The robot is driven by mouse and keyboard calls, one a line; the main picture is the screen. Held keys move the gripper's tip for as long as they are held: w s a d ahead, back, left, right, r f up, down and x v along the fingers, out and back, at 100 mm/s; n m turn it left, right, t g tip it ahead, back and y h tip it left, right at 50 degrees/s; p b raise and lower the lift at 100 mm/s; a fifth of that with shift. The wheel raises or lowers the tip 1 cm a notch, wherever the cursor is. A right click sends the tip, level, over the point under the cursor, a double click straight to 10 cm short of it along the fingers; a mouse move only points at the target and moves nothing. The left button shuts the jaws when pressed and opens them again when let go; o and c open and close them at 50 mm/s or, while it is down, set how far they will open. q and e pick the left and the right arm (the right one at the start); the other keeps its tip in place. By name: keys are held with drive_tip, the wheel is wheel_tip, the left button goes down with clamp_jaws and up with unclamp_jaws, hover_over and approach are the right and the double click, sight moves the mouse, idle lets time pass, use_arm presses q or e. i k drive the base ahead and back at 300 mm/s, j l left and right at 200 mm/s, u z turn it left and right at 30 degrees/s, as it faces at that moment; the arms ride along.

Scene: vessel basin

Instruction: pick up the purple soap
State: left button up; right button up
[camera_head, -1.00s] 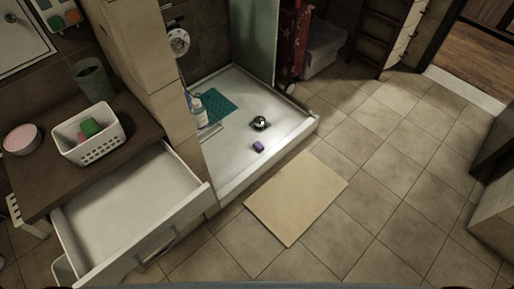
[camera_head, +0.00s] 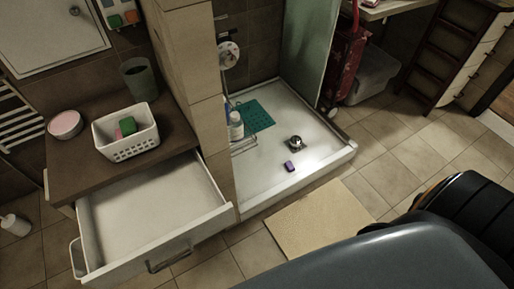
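The purple soap (camera_head: 290,166) is a small block lying on the white floor of the shower basin (camera_head: 262,185), close to its front edge. It lies just in front of the round metal drain (camera_head: 295,143). Nothing covers it. Neither of my grippers shows in the head view. A large dark part of my own body fills the lower right of the view, apart from the soap.
An open, empty drawer (camera_head: 150,215) juts out left of the basin, under a counter with a white basket (camera_head: 127,148). A tiled wall end (camera_head: 200,80) stands between them. A beige mat (camera_head: 318,222) lies before the basin. A glass panel (camera_head: 310,50) bounds its right side.

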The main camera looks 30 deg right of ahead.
sight(288, 165)
drive_tip(key=l+u, duration=0.25)
drive_tip(key=l, duration=0.3)
drive_tip(key=i+l+u, duration=0.1)
drive_tip(key=l+u, duration=0.15)
drive_tip(key=l, duration=0.35)
drive_tip(key=l+u, duration=0.25)
drive_tip(key=l, duration=0.3)
drive_tip(key=k+l+u, duration=0.25)
drive_tip(key=l, duration=0.3)
drive_tip(key=l+u, duration=0.25)
drive_tip(key=l, duration=0.3)
